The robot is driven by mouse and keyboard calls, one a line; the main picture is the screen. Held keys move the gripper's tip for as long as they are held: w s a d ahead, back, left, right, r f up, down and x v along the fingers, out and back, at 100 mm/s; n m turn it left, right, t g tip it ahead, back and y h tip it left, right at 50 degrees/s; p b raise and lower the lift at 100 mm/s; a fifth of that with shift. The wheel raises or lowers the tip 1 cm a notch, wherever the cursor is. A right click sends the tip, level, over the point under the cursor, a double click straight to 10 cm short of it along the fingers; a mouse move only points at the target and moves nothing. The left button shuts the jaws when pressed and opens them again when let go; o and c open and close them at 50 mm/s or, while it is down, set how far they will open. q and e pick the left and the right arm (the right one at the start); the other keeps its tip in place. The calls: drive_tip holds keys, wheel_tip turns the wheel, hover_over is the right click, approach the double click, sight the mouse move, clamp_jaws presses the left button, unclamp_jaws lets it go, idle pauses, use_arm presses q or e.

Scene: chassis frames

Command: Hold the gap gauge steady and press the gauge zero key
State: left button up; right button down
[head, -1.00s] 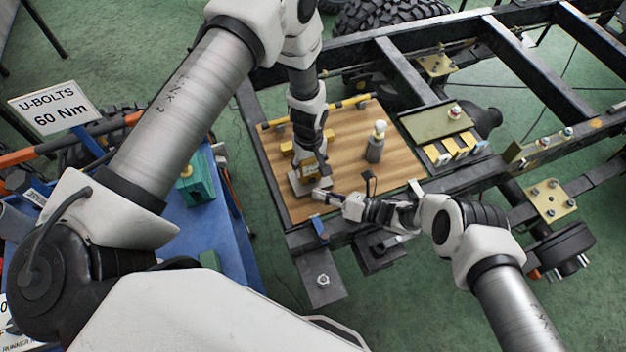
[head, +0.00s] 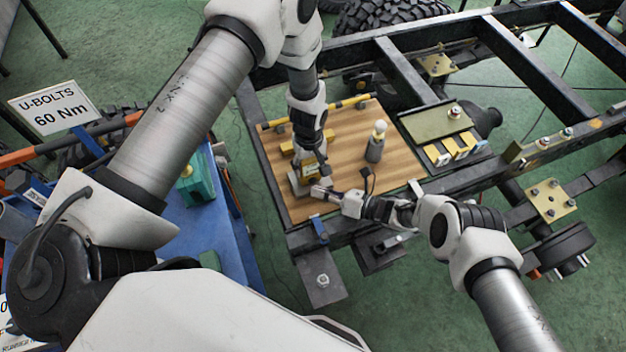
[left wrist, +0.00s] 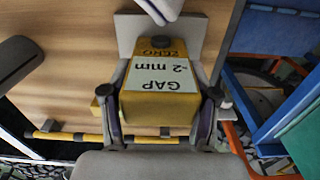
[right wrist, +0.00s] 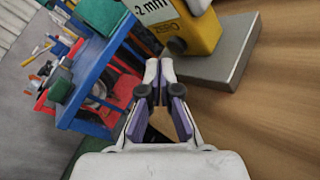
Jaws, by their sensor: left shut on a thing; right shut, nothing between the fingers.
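The yellow gap gauge (left wrist: 160,95) stands on a grey metal block (left wrist: 127,30) on the wooden board. Its label reads "GAP -2 mm". My left gripper (left wrist: 160,100) is shut on the gauge, one finger on each side. The dark round zero key (left wrist: 161,41) is on the gauge beside the word ZERO; the key also shows in the right wrist view (right wrist: 177,45). My right gripper (right wrist: 160,68) is shut and empty, its tips close to the key. In the left wrist view its pale end shows just beyond the key, seemingly apart. In the head view the arms partly hide the gauge (head: 309,169).
The wooden board (head: 345,190) sits on the dark chassis frame (head: 400,65). A grey cylinder with a pale top (head: 375,148) stands on it. Several yellow blocks (head: 453,150) lie to the right. A blue cart (head: 215,255) is at left.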

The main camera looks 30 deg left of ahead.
drive_tip(key=shift+w+a, duration=0.1)
idle(0.5)
drive_tip(key=shift+w+a, duration=0.2)
drive_tip(key=shift+w+a, duration=0.25)
drive_tip(key=shift+a, duration=0.1)
idle(0.6)
drive_tip(key=shift+d, duration=0.1)
drive_tip(key=shift+s+d, duration=0.55)
drive_tip(key=shift+s+d, duration=1.65)
drive_tip(key=shift+d, duration=0.25)
